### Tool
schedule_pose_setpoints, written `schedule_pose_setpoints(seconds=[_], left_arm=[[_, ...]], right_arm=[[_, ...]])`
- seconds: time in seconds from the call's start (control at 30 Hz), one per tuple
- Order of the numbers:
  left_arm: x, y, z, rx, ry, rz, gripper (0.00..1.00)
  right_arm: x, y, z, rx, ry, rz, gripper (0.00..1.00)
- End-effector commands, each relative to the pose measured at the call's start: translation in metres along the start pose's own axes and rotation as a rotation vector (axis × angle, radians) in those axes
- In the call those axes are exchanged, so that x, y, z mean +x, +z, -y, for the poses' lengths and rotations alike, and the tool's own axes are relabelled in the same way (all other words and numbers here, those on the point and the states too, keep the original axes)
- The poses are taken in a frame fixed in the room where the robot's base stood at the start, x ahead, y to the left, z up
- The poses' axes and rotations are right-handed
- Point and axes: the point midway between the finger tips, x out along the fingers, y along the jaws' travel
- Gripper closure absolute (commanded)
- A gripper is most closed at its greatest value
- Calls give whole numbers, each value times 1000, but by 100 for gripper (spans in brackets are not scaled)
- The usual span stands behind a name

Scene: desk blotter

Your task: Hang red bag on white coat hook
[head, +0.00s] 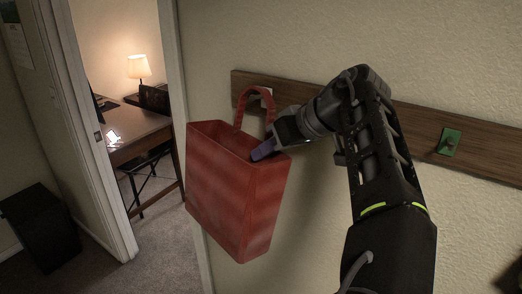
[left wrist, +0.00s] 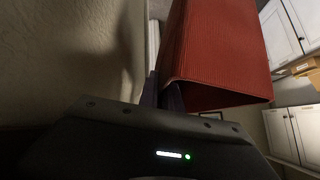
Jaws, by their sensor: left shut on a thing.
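The red bag (head: 235,190) hangs upright, a little tilted, in front of the wall, with its handle loop (head: 240,105) standing up. My left gripper (head: 263,151) is shut on the bag's upper right rim. In the left wrist view the bag (left wrist: 217,45) fills the upper middle, beside the gripper's fingers (left wrist: 163,92). A small white patch, apparently the white coat hook (head: 266,92), shows on the wooden rail at the top of the handle. It is mostly hidden, and I cannot tell whether the handle is over it. My right gripper is not in view.
The brown wooden rail (head: 415,125) runs along the wall and carries a green hook (head: 449,141) to the right. An open doorway at left shows a desk (head: 137,130) with a lit lamp (head: 139,67). A black bin (head: 40,225) stands on the floor at left.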

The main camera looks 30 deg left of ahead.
Motion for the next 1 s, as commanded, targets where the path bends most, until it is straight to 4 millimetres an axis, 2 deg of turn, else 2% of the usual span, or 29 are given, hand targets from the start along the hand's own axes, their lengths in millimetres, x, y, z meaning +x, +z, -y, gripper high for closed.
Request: schedule_pose_setpoints(seconds=[0.3, 0.87, 0.9, 1.0], left_arm=[[5, 2, -7, 0, -2, 1, 100], [5, 2, -7, 0, -2, 0, 100], [5, 2, -7, 0, -2, 0, 90], [5, 2, -7, 0, -2, 1, 82]], right_arm=[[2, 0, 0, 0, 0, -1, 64], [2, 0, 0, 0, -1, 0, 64], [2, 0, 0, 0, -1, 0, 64], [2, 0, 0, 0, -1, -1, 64]])
